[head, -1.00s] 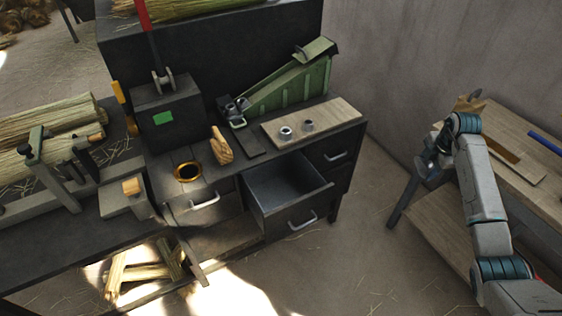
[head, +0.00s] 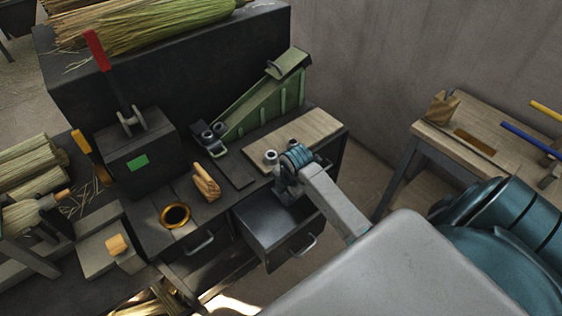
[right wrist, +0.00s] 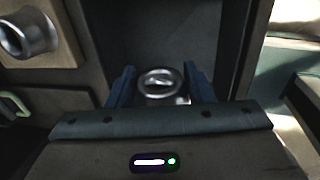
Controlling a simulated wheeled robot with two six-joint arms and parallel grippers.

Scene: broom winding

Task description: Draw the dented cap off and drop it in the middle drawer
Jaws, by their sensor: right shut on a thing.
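My right gripper (head: 284,188) is over the back right part of the open middle drawer (head: 250,237). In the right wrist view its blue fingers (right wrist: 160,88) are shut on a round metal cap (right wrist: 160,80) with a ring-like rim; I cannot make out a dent. The drawer's dark inside (right wrist: 165,35) lies behind the cap. A similar metal piece (head: 271,157) stands on the wooden board (head: 310,130), and a metal piece on the board also shows at the upper left of the right wrist view (right wrist: 28,35). My left gripper is not in view.
A green chute (head: 262,102) stands behind, with metal pieces at its lower end. A wooden hand-shaped block (head: 206,182) and a brass ring (head: 175,215) lie left of the drawer. A side bench (head: 475,140) stands at the right.

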